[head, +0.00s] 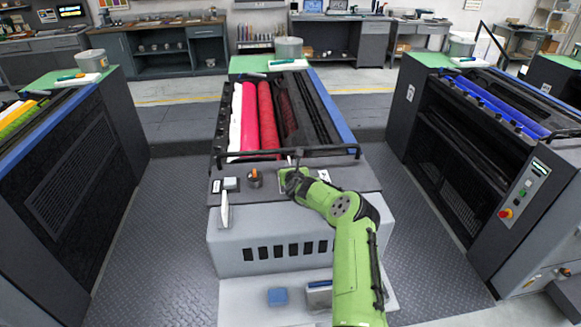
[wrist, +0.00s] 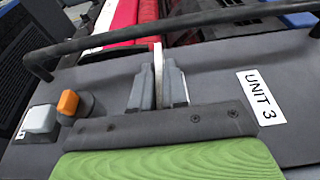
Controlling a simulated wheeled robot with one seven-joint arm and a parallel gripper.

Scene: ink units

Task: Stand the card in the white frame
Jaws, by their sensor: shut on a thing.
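My gripper (head: 291,172) is over the top deck at the front of the middle ink unit. In the wrist view my gripper (wrist: 159,88) is shut on a thin white piece (wrist: 158,62), seen edge-on, which looks like the card. It stands up between the fingers and ends close to the dark bar. In the head view only a small pale tip of it shows. I cannot pick out the white frame with certainty. A narrow white upright piece (head: 224,210) is at the deck's front left edge.
A dark bar (wrist: 150,38) crosses the deck just beyond my fingers. A grey button (wrist: 40,119) and an orange knob (wrist: 68,102) are left, a UNIT 3 label (wrist: 261,97) right. A blue block (head: 277,296) and a grey box (head: 318,294) lie on the lower step.

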